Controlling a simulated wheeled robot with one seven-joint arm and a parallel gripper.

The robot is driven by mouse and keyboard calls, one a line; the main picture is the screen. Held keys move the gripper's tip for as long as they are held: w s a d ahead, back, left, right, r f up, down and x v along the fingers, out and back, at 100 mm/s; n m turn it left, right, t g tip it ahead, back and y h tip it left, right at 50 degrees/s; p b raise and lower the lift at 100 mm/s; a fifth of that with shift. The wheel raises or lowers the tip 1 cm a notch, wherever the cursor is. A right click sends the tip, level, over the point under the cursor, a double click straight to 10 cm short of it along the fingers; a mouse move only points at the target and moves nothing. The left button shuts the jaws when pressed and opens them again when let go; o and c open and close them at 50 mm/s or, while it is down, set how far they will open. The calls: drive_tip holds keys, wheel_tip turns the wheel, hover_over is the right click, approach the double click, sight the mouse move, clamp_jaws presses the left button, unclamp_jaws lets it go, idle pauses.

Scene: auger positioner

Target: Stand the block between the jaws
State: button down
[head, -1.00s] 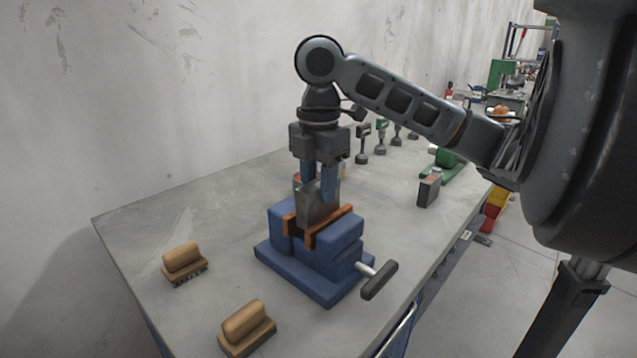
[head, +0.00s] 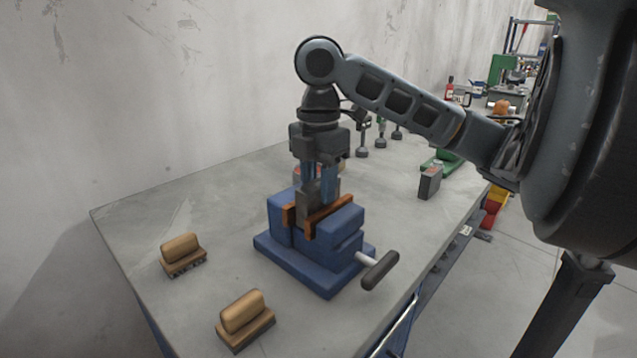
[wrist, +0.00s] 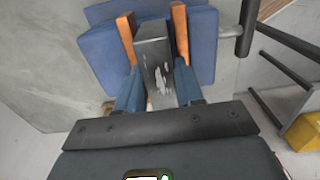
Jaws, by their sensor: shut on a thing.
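A blue vise (head: 300,252) with orange-brown jaw faces (head: 330,217) stands on the grey bench, its dark handle (head: 381,270) at the right. My gripper (head: 321,190) points down over it and is shut on a dark grey metal block (head: 306,208). The block is upright between the jaw faces, its lower part hidden by the vise. In the wrist view the block (wrist: 155,60) shows between the two orange faces (wrist: 181,35), with gaps that look open on both sides. I cannot tell whether its bottom touches the vise.
Two wooden brushes (head: 183,254) and (head: 245,320) lie at the front left of the bench (head: 200,222). A grey block-like item (head: 430,182) stands at the right, near a green tool (head: 445,162). Several small dark stands (head: 363,140) are behind my gripper.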

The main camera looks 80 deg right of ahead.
drive_tip(key=shift+f, duration=0.2)
drive_tip(key=c, duration=0.6)
unclamp_jaws()
drive_tip(key=shift+c, duration=0.2)
drive_tip(key=shift+r, duration=3.9)
drive_tip(key=shift+s, duration=0.1)
